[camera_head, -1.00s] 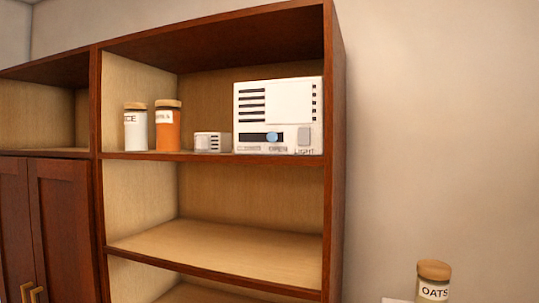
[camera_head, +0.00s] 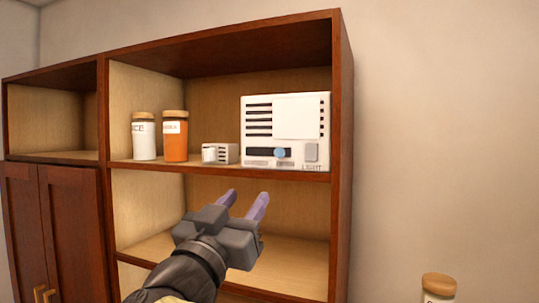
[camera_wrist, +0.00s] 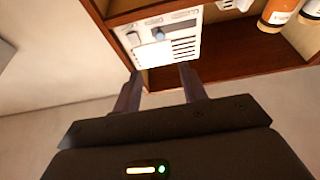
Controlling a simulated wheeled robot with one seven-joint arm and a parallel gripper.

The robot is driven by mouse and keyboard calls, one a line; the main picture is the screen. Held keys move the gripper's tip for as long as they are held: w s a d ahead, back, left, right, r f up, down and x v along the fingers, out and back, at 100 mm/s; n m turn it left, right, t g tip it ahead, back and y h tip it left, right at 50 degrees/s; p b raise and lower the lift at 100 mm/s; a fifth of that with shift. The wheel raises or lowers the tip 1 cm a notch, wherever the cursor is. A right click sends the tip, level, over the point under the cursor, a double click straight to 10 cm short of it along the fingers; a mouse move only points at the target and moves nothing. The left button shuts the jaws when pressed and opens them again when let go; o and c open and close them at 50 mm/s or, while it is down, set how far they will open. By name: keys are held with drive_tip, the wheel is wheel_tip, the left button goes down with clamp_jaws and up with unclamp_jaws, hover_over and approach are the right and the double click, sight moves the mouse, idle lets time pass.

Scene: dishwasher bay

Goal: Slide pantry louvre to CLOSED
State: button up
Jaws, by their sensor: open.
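The pantry louvre unit (camera_head: 300,120) is a white box with dark slots at its left and a plain panel at right. It stands on the upper shelf's right side. Its round blue slider knob (camera_head: 280,152) sits right of the middle of a dark horizontal track, above two small labels too blurred to read now. My gripper (camera_head: 246,200) is open and empty, lower than the unit and apart from it. In the wrist view the unit (camera_wrist: 183,49) appears upside down, with the knob (camera_wrist: 158,34) beyond my fingertips (camera_wrist: 160,72).
A grey button (camera_head: 311,152) marked LIGHT is right of the track. A small white slotted box (camera_head: 220,153), an orange jar (camera_head: 176,140) and a white jar (camera_head: 144,140) stand left. The shelf board (camera_head: 200,168) runs below them. Another jar (camera_head: 439,286) is at lower right.

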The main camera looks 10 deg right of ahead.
sight(279, 153)
drive_tip(key=p+x, duration=0.7)
drive_tip(key=x, duration=1)
drive_tip(key=shift+w+d+r+p, duration=0.1)
drive_tip(key=shift+w+p, duration=0.1)
drive_tip(key=shift+p, duration=0.15)
drive_tip(key=shift+c, duration=0.4)
clamp_jaws()
